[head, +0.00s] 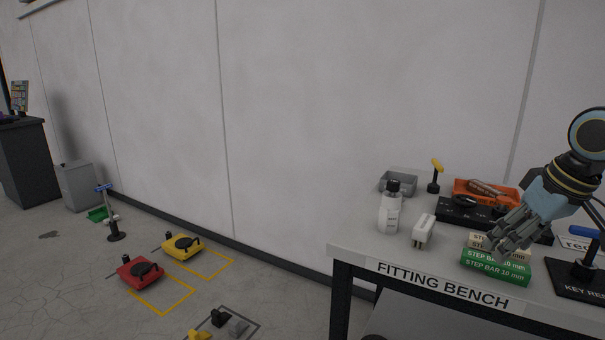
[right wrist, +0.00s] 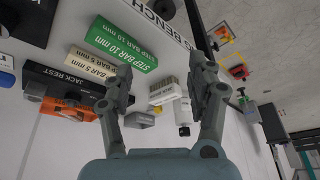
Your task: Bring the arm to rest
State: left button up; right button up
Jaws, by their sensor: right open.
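My right gripper (head: 512,240) comes in from the right in the head view, above the fitting bench (head: 350,255). It appears over or in front of the step bars; the exact gap cannot be told. In the right wrist view its two fingers (right wrist: 168,95) are spread apart with nothing between them. A green 10 mm step bar (head: 495,267) lies at the bench front, with a cream step bar (head: 483,241) at its back; both also show in the right wrist view, the green one (right wrist: 120,43) and the cream one (right wrist: 91,65). My left gripper is not in view.
Red (head: 140,271) and yellow (head: 183,246) units sit on the floor at left.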

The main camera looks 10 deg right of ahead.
jog(key=s+a+f+m+g+b, duration=0.1)
jog(key=s+f, duration=0.5)
jog(key=f, duration=0.5)
jog(key=s+a+f+m+g, duration=0.15)
jog(key=s+f, duration=0.35)
jog(key=f, duration=0.7)
jog(key=s+a+f+m+g+b, duration=0.1)
jog(key=s+a+f, duration=0.1)
jog(key=s+f, duration=0.65)
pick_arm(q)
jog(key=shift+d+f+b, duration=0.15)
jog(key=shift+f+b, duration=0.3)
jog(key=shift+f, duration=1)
pick_arm(e)
jog(key=s+a+f+n, duration=0.1)
jog(key=s+a+f, duration=0.3)
jog(key=s+f, duration=0.7)
jog(key=s+a+f+n+h, duration=0.1)
jog(key=s+a+f, duration=0.3)
jog(key=s+f, duration=0.7)
jog(key=shift+s+f+n, duration=0.25)
jog(key=shift+s+n, duration=0.2)
jog(key=shift+s, duration=0.9)
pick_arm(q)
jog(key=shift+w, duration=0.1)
